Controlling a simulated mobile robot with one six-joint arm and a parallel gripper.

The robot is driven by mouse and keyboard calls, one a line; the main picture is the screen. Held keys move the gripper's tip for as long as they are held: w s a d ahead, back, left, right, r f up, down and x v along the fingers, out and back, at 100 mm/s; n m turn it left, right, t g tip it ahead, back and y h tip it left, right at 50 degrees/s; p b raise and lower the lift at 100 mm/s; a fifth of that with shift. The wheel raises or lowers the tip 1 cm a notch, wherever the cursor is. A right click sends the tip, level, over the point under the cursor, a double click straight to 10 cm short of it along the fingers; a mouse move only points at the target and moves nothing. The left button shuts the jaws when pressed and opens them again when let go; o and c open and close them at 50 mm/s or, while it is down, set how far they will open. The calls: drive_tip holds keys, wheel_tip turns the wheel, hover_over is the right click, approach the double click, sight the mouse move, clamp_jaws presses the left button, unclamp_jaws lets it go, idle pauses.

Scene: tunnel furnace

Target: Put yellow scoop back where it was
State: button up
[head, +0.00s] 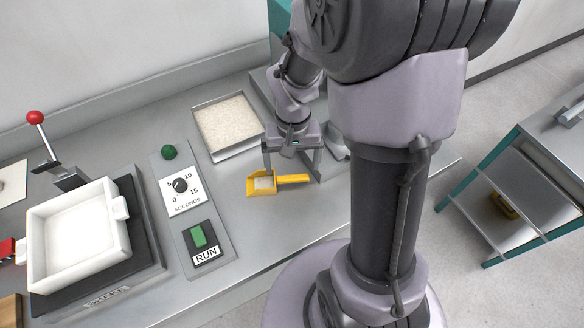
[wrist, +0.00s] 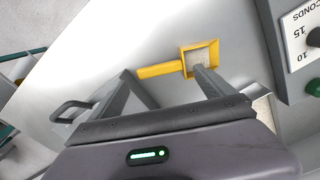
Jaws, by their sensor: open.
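The yellow scoop (head: 265,184) lies on the grey bench top, its handle pointing right in the head view. Its pan holds some pale granular material. The scoop also shows in the wrist view (wrist: 168,69), with the pan at the right and the handle toward the left.
A tray of pale grains (head: 205,152) stands behind the scoop. A panel with a seconds dial (head: 180,186) and green RUN button (head: 199,237) lies to its left. Farther left are a white square container (head: 48,272) and a red-knobbed lever (head: 36,118). The bench front near the scoop is clear.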

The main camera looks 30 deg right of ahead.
drive_tip(key=s+a+r+t+p, duration=0.1)
drive_tip(key=a+r, duration=0.1)
drive_tip(key=r, duration=0.5)
drive_tip(key=s+a+r+t+p, duration=0.1)
drive_tip(key=a+r, duration=0.1)
drive_tip(key=r, duration=0.5)
drive_tip(key=s+a+r+t+y, duration=0.2)
drive_tip(key=s+a+r+t, duration=0.1)
drive_tip(key=s+a+r, duration=0.4)
drive_tip(key=shift+s+r+t, duration=0.4)
drive_tip(key=shift+s+r, duration=0.1)
drive_tip(key=shift+s, duration=0.5)
